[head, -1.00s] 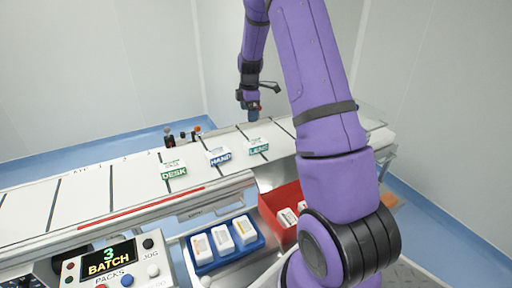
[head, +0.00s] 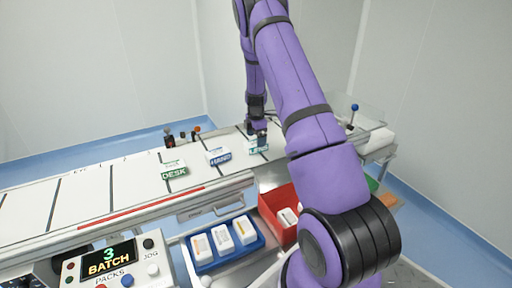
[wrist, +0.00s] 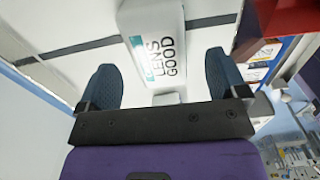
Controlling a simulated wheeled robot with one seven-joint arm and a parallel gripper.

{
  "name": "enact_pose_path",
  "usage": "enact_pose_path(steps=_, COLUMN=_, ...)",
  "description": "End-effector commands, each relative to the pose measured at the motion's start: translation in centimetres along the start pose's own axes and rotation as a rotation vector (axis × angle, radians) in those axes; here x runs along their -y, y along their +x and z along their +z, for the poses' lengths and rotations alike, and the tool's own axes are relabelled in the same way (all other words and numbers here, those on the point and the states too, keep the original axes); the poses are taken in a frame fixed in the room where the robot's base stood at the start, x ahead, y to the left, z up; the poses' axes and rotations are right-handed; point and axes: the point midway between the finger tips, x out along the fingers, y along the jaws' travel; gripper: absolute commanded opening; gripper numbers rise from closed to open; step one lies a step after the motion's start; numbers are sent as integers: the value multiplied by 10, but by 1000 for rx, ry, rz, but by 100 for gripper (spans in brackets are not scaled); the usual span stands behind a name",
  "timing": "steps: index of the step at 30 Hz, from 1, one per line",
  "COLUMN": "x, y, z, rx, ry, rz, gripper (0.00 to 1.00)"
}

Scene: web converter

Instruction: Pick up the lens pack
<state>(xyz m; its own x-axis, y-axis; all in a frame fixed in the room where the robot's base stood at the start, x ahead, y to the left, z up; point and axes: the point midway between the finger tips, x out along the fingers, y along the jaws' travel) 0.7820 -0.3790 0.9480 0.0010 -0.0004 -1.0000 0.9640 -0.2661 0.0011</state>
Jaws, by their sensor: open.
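The lens pack (wrist: 160,45) is white with a teal stripe and the words "LENS GOOD", seen in the wrist view between and just beyond my open fingers. In the head view the lens pack (head: 258,148) lies on the white web at the right of the row, partly hidden by my gripper. My gripper (wrist: 162,85) is open and empty, with one blue finger on each side of the near part of the pack; whether they touch it I cannot tell. In the head view my gripper (head: 257,137) is right over the pack.
The hand pack (head: 218,157) and desk pack (head: 174,170) lie left on the web. In front stand a blue tray (head: 226,262) with white packs and a red bin (head: 270,207). A control panel (head: 115,265) reads "3 BATCH PACKS". Small bottles (head: 183,136) stand behind the web.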

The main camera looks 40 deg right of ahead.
Motion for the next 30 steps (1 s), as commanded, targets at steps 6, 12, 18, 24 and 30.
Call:
enact_pose_path(steps=6, x=-1, y=31, z=0, rx=0, ry=1, rz=-2, gripper=92)
enact_pose_path(steps=12, x=-1, y=39, z=1, rx=0, ry=0, rz=-1, gripper=92)
enact_pose_path(steps=18, x=-1, y=39, z=0, rx=0, ry=0, rz=-1, gripper=82)
enact_pose_path(steps=24, x=-1, y=39, z=0, rx=0, ry=0, rz=-1, gripper=36)
enact_pose_path(steps=30, x=-1, y=39, z=0, rx=0, ry=0, rz=-1, gripper=34)
